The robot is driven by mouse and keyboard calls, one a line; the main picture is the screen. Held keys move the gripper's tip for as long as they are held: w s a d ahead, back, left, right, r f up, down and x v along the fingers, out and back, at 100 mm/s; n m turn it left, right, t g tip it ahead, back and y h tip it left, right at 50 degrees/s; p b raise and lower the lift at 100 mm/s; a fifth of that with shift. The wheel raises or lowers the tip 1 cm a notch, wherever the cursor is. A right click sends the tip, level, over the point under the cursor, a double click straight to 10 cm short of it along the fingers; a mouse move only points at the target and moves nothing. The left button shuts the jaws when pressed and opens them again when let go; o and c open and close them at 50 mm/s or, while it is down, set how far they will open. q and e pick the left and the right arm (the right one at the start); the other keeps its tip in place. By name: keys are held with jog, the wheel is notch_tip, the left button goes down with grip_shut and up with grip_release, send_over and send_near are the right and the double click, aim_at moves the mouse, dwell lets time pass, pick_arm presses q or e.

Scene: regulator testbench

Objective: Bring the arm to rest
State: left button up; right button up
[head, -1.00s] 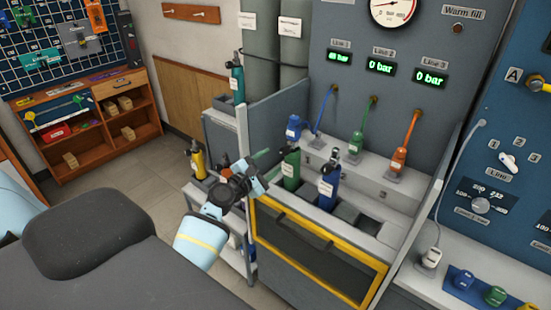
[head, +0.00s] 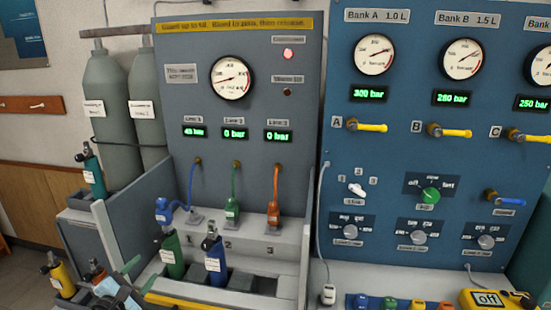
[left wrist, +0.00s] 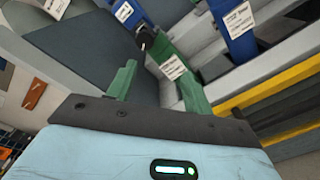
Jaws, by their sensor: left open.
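My left gripper (head: 128,284) shows at the bottom left of the head view, with green fingers. In the left wrist view the fingers of the gripper (left wrist: 157,88) stand apart, with nothing held between them. A green cylinder (head: 172,256) and a blue cylinder (head: 215,262) stand upright in the bench bay, to the right of the gripper. In the left wrist view the green cylinder (left wrist: 170,60) shows beyond the fingers, and the blue cylinder (left wrist: 240,36) is at the upper right. My right gripper is out of view.
A grey side panel (head: 112,232) and a yellow-edged front (head: 210,301) border the bay. A yellow cylinder (head: 62,275) stands left of the gripper. Blue, green and orange hoses hang at the gauge panel (head: 250,130). A blue bank panel (head: 400,180) stands to the right.

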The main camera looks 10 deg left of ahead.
pick_arm(q)
jog(key=s+d+f+m+g, duration=0.2)
jog(key=s+d+f+m, duration=0.2)
jog(key=s+f+m, duration=0.25)
jog(key=s+d+f+m+g, duration=0.3)
jog(key=s+d+f+m, duration=0.25)
jog(key=f, duration=0.25)
jog(key=s+d+f+m+g, duration=0.1)
jog(key=s+d+f+m, duration=0.1)
jog(key=s+m, duration=0.3)
jog(key=s+d+f+m+g, duration=0.1)
jog(key=s+d+m, duration=0.3)
jog(key=s, duration=0.5)
jog(key=s+d+f+m, duration=0.4)
jog(key=s+m, duration=0.1)
jog(key=s, duration=0.2)
jog(key=shift+m+g, duration=0.3)
jog(key=shift+g, duration=0.1)
jog(key=shift+f, duration=0.1)
